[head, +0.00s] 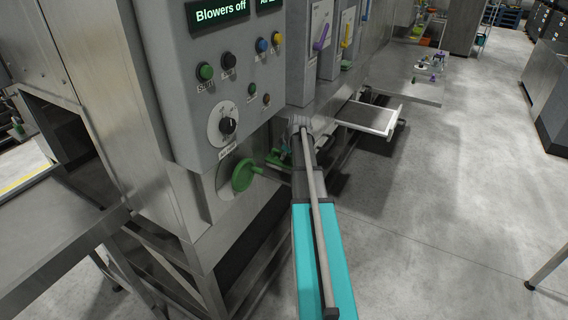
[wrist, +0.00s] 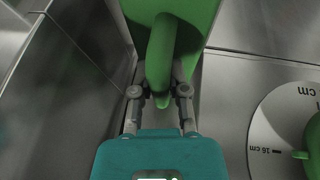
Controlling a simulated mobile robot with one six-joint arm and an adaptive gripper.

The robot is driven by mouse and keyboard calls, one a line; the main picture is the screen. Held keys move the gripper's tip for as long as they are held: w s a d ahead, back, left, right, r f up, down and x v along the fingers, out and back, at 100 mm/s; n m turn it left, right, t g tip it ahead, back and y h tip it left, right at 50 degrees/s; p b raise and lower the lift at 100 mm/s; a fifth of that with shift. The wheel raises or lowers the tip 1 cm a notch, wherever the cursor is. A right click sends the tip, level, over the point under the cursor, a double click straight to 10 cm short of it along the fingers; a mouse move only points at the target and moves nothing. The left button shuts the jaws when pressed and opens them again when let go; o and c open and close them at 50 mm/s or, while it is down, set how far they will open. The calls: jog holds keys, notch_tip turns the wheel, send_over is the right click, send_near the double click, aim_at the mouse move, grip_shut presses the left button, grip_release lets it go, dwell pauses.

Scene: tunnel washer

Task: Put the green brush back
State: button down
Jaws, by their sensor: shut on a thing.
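The green brush (wrist: 200,22) fills the top middle of the wrist view. Its curved green handle (wrist: 160,48) comes down between the two fingers of my gripper (wrist: 161,98). The gripper is shut on this handle. The brush's far end is cut off by the top of the frame. In the head view, a small green shape (head: 280,158) beside my arm, under the control panel, seems to be the brush. My fingers cannot be made out clearly there.
A green handwheel (head: 243,175) sits on the machine's front, left of my arm. Its white cm scale (wrist: 268,125) shows at the wrist view's right. A control panel (head: 235,75) is above, and a white-edged tray (head: 370,117) juts out beyond.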

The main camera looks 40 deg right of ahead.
aim_at(285, 160)
jog(key=shift+f+b, duration=1.05)
jog(key=shift+f, duration=0.3)
jog(key=shift+f, duration=0.15)
jog(key=c, duration=0.6)
grip_release()
jog(key=shift+c, duration=0.2)
jog(key=shift+r, duration=0.3)
jog(key=p+v, duration=1.1)
jog(key=v, duration=0.1)
jog(key=shift+f, duration=0.1)
